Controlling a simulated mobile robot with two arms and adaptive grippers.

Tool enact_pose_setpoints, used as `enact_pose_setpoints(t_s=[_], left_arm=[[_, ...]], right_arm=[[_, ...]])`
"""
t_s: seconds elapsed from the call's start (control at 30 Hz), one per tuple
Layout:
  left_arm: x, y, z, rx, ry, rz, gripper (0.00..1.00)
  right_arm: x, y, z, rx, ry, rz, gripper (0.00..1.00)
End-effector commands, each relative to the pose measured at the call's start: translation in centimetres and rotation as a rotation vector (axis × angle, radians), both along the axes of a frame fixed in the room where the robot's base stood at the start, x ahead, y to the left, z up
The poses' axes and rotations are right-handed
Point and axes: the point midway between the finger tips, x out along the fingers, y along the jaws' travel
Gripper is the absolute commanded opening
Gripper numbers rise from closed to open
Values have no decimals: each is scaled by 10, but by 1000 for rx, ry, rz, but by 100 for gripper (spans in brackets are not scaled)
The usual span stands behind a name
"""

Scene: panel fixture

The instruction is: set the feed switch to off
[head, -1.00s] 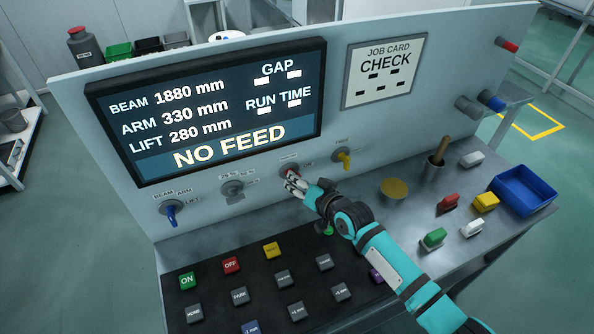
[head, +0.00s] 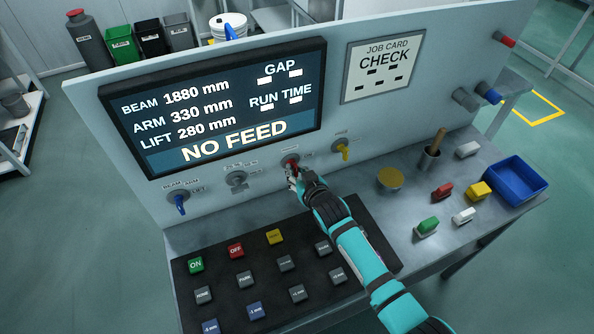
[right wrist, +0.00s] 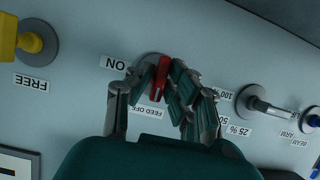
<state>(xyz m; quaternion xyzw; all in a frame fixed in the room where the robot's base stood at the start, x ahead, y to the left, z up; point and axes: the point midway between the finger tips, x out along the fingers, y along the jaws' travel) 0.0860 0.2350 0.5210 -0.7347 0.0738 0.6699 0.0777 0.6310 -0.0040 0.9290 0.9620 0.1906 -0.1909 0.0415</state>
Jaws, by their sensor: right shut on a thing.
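The feed switch (head: 290,161) is a round grey knob with a red handle on the panel, below the display. In the right wrist view its red handle (right wrist: 160,78) stands between my fingers, nearly upright in the picture and slightly tilted. Its lower end is close to the upside-down "FEED OFF" label (right wrist: 152,111); the "ON" label (right wrist: 116,64) is to the left. My right gripper (head: 293,176) is shut on the handle, and its fingers (right wrist: 163,88) hide part of the knob. My left gripper is not in view.
A yellow-handled switch (head: 342,150) is close on the right, and a grey selector (head: 236,179) on the left. The display (head: 215,108) reads "NO FEED". A black button board (head: 225,262) lies below my right arm. A blue bin (head: 517,184) stands at the right.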

Motion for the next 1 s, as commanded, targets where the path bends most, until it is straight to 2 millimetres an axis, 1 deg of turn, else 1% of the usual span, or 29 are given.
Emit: enact_pose_setpoints(t_s=[0.43, 0.47, 0.5, 0.6, 0.77, 0.87, 1.0], left_arm=[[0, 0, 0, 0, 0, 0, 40], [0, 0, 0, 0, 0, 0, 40], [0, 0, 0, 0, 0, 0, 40], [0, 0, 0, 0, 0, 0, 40], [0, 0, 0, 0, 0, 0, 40], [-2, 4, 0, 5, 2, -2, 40], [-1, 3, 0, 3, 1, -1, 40]], right_arm=[[0, 0, -1, -9, -3, 1, 0], [0, 0, -1, -8, -2, 0, 18], [0, 0, -1, -8, -2, 0, 24], [0, 0, -1, -8, -2, 0, 35], [0, 0, 0, -8, -3, 0, 35], [-1, 0, 0, -8, -3, 0, 35], [-10, -4, 3, -8, -2, -1, 35]])
